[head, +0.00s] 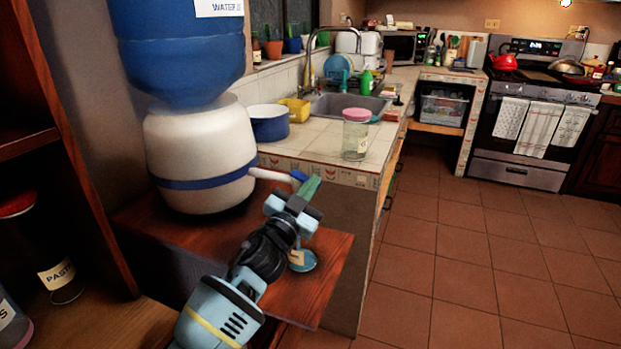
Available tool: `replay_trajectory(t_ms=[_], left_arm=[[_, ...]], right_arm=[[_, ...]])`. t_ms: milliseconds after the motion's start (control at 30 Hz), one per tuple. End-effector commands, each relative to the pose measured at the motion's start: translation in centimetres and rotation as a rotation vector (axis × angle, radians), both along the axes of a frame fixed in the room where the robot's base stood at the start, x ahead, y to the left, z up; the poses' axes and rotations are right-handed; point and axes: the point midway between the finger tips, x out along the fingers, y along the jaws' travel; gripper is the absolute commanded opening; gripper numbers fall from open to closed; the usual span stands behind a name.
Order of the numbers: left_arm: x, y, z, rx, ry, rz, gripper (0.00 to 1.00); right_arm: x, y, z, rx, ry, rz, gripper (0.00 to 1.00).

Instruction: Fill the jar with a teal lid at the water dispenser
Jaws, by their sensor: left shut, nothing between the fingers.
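The water dispenser has a blue bottle (185,60) on a white body (198,150) with a blue band. Its spout (270,175) points right and ends in a blue tip. My left gripper (308,190) is shut and empty, with its fingers at the spout's tip; I cannot tell whether they touch it. Just below and behind my gripper, a round teal piece with a pale label (302,262) shows over the wooden stand. It looks like part of the teal-lidded jar, but my arm hides much of it. My right gripper is out of view.
The wooden stand (325,280) holds the dispenser. On the tiled counter behind are a pink-lidded jar (355,135), a blue pot (268,125) and a sink (350,105). A shelf with a pasta jar (60,270) is at left. Floor (480,270) at right is clear.

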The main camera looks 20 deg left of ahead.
Motion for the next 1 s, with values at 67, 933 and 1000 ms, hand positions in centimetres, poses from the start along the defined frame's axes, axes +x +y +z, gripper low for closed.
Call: replay_trajectory(t_ms=[67,933,1000], left_arm=[[0.01,-0.01,-0.09,0.0,0.002,0.001,0.0],[0.0,-0.01,-0.08,0.0,0.001,0.0,0.0],[0.0,-0.01,-0.08,0.0,0.001,0.0,0.0]], right_arm=[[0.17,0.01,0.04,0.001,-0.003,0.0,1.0],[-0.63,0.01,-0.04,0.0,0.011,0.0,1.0],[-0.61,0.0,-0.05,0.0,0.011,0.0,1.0]])
